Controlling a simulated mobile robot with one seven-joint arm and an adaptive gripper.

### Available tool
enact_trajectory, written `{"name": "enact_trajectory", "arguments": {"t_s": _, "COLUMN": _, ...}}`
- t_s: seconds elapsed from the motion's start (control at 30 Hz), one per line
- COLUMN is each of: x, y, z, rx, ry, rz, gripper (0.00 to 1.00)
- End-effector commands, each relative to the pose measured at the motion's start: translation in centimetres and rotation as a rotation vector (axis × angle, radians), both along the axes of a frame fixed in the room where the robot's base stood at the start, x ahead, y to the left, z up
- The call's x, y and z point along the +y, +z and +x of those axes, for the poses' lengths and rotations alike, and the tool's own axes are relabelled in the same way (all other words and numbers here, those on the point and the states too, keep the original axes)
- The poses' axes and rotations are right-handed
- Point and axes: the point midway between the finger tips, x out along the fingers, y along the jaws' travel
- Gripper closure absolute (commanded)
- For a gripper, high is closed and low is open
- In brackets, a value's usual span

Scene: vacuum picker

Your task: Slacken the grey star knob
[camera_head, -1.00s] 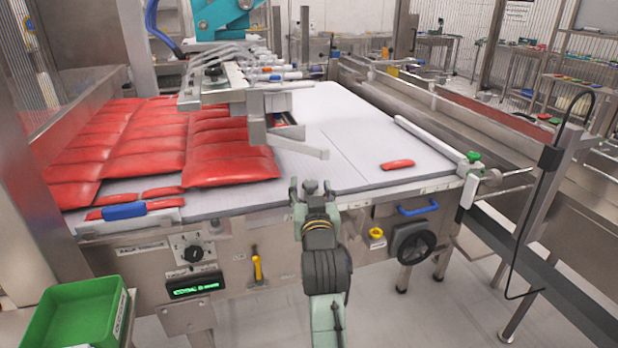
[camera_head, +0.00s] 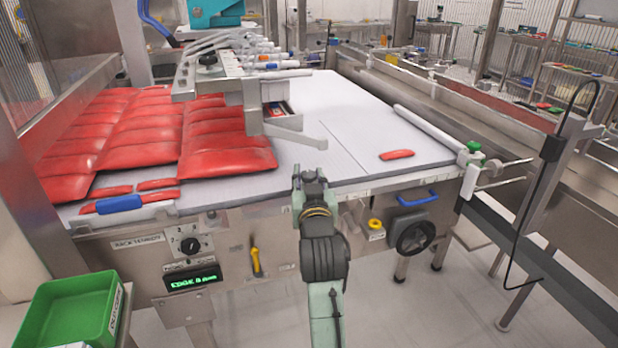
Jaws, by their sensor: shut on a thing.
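My gripper (camera_head: 312,186) is at the front edge of the conveyor table, near the middle of the view. Its fingers are shut on a small dark grey piece between them, which looks like the grey star knob (camera_head: 310,176). Only the top of that piece shows. The fingers and wrist hide the rest, so its star shape and how it is mounted cannot be made out.
Red pouches (camera_head: 228,155) lie on the belt at left; one small red pouch (camera_head: 397,155) lies at right. The picker frame (camera_head: 255,105) hangs behind my gripper. A black handwheel (camera_head: 415,237), blue handle (camera_head: 418,199) and yellow knob (camera_head: 375,224) are right of my arm. A green bin (camera_head: 75,310) stands lower left.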

Motion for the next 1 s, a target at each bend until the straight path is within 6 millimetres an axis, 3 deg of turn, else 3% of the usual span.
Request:
{"name": "enact_trajectory", "arguments": {"t_s": 0.17, "x": 0.00, "y": 0.03, "z": 0.02, "rx": -0.001, "ry": 0.000, "rz": 0.000, "gripper": 0.98}}
{"name": "enact_trajectory", "arguments": {"t_s": 0.53, "x": -0.25, "y": -0.04, "z": 0.06, "rx": -0.003, "ry": 0.066, "rz": 0.000, "gripper": 0.98}}
{"name": "enact_trajectory", "arguments": {"t_s": 1.0, "x": -0.92, "y": -0.31, "z": 0.34, "rx": -0.005, "ry": 0.446, "rz": -0.001, "gripper": 0.98}}
